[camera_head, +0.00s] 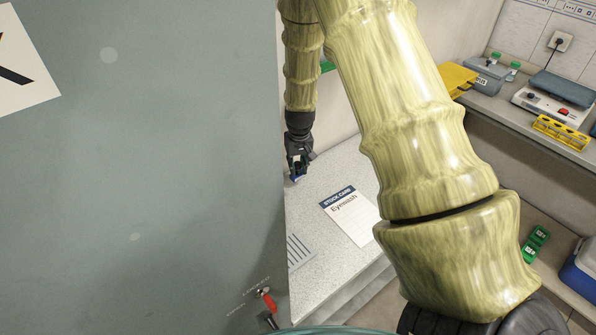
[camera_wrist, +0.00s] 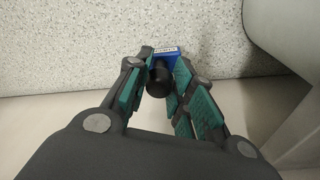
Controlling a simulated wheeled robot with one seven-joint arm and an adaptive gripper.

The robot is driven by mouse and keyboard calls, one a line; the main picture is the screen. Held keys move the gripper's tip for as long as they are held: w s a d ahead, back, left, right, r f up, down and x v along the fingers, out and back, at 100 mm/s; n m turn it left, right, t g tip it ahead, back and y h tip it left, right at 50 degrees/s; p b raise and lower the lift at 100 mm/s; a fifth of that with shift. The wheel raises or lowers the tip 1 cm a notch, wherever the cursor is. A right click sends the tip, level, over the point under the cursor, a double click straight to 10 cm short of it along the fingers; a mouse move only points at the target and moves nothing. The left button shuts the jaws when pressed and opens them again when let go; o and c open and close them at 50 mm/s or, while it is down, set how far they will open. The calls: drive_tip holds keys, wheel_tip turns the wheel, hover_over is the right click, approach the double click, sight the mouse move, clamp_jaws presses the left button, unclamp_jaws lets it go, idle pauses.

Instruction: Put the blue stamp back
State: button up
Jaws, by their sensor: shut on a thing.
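My gripper (camera_head: 297,165) hangs over the speckled worktop (camera_head: 330,200) beside the large grey panel, small in the head view. In the wrist view my gripper (camera_wrist: 158,90) has its teal-padded fingers shut on the blue stamp (camera_wrist: 167,57). The stamp shows a blue block with a white label and a black round handle toward the camera. In the head view only a small blue bit of the stamp (camera_head: 296,179) shows under the fingers. I cannot tell whether the stamp touches the worktop.
A large grey panel (camera_head: 140,160) fills the left of the head view. An "Eyewash" card (camera_head: 350,214) and a striped card (camera_head: 299,251) lie on the worktop.

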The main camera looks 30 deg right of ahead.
sight(298, 174)
drive_tip(key=shift+f+p, duration=0.35)
drive_tip(key=shift+f, duration=1.3)
drive_tip(key=shift+f, duration=0.15)
drive_tip(key=o, duration=0.8)
drive_tip(key=shift+s+a+r+b, duration=0.1)
drive_tip(key=shift+s+r+b, duration=0.35)
drive_tip(key=shift+r, duration=1.6)
drive_tip(key=shift+a+r+b, duration=0.1)
drive_tip(key=shift+r+b, duration=0.6)
drive_tip(key=shift+r, duration=1.3)
drive_tip(key=shift+s+a+r+b, duration=0.1)
drive_tip(key=shift+s+r+b, duration=0.35)
drive_tip(key=shift+r, duration=1.6)
drive_tip(key=shift+w, duration=0.25)
